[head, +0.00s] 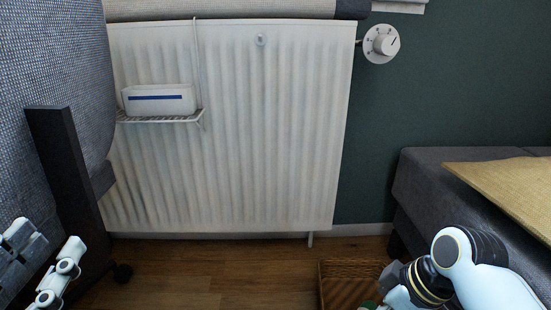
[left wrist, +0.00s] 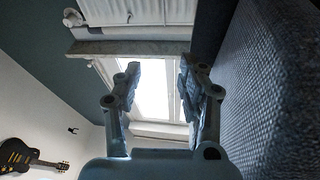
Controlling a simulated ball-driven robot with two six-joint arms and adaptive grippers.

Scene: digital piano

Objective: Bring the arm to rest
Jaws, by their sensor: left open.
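My left gripper (head: 46,245) is at the lower left corner of the head view, in front of a blue-grey fabric surface. Its two pale fingers stand apart with nothing between them. The left wrist view shows the same gripper (left wrist: 160,78) with its fingers spread, a bright window behind the gap. My right arm (head: 455,265) comes in at the lower right of the head view, over a wicker basket (head: 345,273). No digital piano shows in either view.
A white radiator (head: 270,130) with a small shelf and white box (head: 158,99) stands ahead. A round dial (head: 381,44) is right of it. A grey sofa-like seat (head: 420,175) with a tan mat is at the right. Wooden floor (head: 220,265) is clear in the middle.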

